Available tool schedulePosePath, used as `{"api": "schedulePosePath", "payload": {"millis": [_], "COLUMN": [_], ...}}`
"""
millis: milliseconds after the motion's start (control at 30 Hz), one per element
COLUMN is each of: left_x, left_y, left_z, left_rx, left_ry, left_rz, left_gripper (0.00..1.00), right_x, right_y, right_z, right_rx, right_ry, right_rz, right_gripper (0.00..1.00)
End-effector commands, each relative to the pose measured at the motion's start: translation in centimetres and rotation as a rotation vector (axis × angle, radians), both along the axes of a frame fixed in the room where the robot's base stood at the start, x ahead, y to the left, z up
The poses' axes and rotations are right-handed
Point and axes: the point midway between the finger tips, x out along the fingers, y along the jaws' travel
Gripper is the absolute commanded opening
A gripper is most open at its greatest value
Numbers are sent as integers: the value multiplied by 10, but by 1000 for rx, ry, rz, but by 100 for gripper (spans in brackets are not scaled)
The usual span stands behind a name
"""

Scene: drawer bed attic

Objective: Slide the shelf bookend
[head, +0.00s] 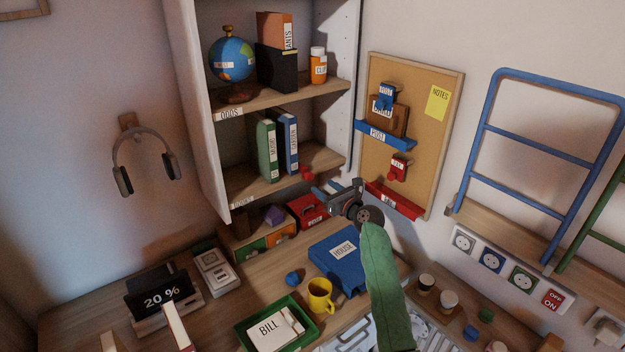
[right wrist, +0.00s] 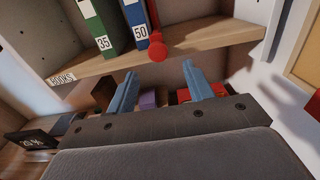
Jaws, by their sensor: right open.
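The shelf bookend shows as a red piece with a round knob (head: 307,173) on the lower shelf (head: 325,158), just right of a green book (head: 266,150) and a blue book (head: 287,140). The right wrist view shows its red knob (right wrist: 157,48) at the shelf's front edge, ahead of my fingertips. My right gripper (head: 323,189) is open and empty, in front of and slightly below that shelf. In the right wrist view its two blue fingers (right wrist: 160,82) stand apart, with the knob between their lines and not touched. My left gripper is not in view.
Below the shelf are a red box (head: 308,211) and a wooden drawer unit (head: 262,246). The desk holds a blue folder (head: 338,258), a yellow mug (head: 320,295) and a green tray (head: 254,346). A corkboard (head: 425,120) hangs right of the shelf. The shelf right of the bookend is clear.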

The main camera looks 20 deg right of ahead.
Motion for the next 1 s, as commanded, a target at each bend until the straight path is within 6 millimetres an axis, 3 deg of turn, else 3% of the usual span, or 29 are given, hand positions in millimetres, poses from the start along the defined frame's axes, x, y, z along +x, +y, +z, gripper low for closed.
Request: {"api": "schedulePosePath", "payload": {"millis": [500,900,1000], "left_x": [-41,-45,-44], "left_y": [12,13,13], "left_z": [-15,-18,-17], "left_rx": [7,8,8], "left_ry": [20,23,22], "left_rz": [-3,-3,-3], "left_gripper": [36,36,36], "right_x": [61,68,68], "right_y": [22,25,25], "right_z": [2,0,0], "right_rx": [-3,-4,-4], "right_ry": [1,0,0], "right_rz": [1,1,1], "right_gripper": [52,52,34]}}
